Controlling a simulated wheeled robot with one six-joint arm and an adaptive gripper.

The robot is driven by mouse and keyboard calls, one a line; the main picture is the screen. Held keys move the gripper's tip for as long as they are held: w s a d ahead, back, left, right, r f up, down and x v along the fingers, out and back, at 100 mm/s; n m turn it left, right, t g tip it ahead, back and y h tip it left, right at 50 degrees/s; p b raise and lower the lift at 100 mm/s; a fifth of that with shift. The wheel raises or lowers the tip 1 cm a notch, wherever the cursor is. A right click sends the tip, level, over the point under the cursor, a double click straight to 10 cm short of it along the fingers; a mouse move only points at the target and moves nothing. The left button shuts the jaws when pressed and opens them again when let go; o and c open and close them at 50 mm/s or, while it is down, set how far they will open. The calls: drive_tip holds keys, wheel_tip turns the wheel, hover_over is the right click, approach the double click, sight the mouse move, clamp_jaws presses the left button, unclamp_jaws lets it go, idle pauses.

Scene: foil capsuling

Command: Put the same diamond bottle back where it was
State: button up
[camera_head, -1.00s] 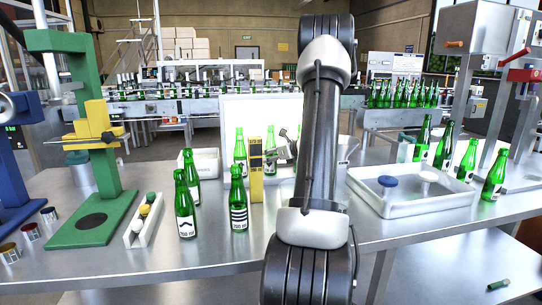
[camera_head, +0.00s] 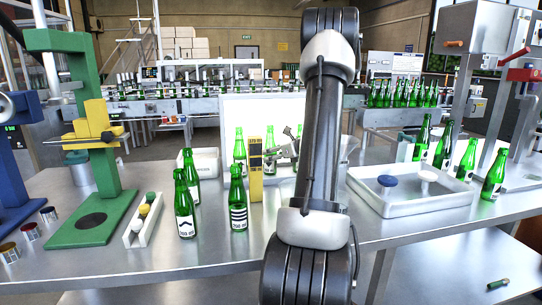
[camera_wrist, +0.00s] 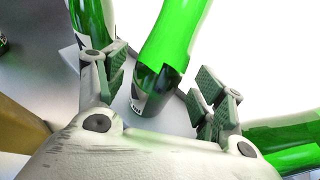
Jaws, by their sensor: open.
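My gripper (camera_head: 284,150) is in front of the bright panel in the head view, partly hidden by my arm. In the wrist view its fingers (camera_wrist: 162,76) are apart, with a green bottle (camera_wrist: 172,38) between them. A dark patch and part of a label show near that bottle's lower end; I cannot tell whether the mark is a diamond. In the head view a green bottle (camera_head: 270,139) stands by my gripper and another (camera_head: 240,147) stands to its left. On the front bench, one bottle (camera_head: 184,208) has a chevron label and one (camera_head: 238,205) has stripes.
A yellow upright block (camera_head: 256,170) stands just left of my gripper. The white tray (camera_head: 410,208) holds a blue and a white round piece. Several bottles stand at right. A green press (camera_head: 75,130) and a narrow rack (camera_head: 142,232) are at left.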

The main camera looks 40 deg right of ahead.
drive_tip(key=v, duration=0.9)
drive_tip(key=shift+s+r, duration=0.2)
drive_tip(key=shift+s, duration=0.15)
drive_tip(key=shift+s, duration=0.1)
